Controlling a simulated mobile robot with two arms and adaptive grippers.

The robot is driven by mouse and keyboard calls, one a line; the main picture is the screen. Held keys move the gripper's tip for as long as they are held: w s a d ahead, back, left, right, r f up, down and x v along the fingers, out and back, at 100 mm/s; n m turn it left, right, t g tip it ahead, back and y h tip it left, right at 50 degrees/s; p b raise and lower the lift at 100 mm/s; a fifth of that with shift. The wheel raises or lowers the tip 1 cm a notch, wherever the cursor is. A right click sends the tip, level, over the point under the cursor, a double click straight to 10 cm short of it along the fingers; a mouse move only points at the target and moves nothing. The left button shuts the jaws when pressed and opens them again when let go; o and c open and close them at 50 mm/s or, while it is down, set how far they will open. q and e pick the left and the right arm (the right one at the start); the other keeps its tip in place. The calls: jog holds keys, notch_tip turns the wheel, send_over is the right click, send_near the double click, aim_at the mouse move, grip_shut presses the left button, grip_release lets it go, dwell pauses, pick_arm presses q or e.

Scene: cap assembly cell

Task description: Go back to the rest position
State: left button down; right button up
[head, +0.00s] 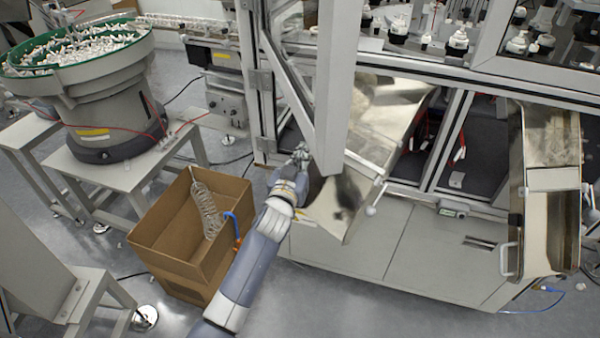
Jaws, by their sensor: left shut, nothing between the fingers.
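My left gripper (301,155) shows in the middle of the head view, at the end of my blue-grey left arm, which comes up from the bottom. It is small in the picture and shut, with nothing seen in it. It is right beside the white frame post (337,90) of the machine and the left edge of a shiny metal chute (335,205); I cannot tell whether it touches either. My right gripper is not in view.
An open cardboard box (165,225) with a wire coil stands on the floor left of my arm. A bowl feeder (100,95) full of white parts is at upper left. A second metal chute (550,200) is at right. Grey floor shows at the bottom.

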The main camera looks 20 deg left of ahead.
pick_arm(q)
jog(key=shift+s+d, duration=0.65)
jog(key=shift+s, duration=2.75)
jog(key=s+f+m+g, duration=0.1)
jog(key=s+f+g, duration=0.2)
jog(key=f, duration=0.9)
jog(key=s+f+g, duration=0.2)
jog(key=s+f, duration=0.1)
jog(key=f, duration=0.9)
jog(key=s+f+m+g, duration=0.1)
jog(key=s+f+g, duration=0.1)
jog(key=s+f, duration=0.5)
jog(key=s+f+g, duration=0.2)
jog(key=s+f, duration=0.2)
jog(key=f, duration=0.5)
jog(key=s+a+f+g, duration=0.2)
jog(key=s+f, duration=0.4)
jog(key=s, duration=0.6)
jog(key=s+a+f+g, duration=0.2)
jog(key=s+f, duration=0.4)
jog(key=s, duration=0.7)
jog(key=s+a+f+g, duration=0.3)
jog(key=s+f, duration=0.3)
jog(key=s, duration=0.6)
jog(key=shift+s+g+b, duration=0.3)
jog(key=shift+s+g, duration=0.05)
jog(key=shift+g, duration=0.15)
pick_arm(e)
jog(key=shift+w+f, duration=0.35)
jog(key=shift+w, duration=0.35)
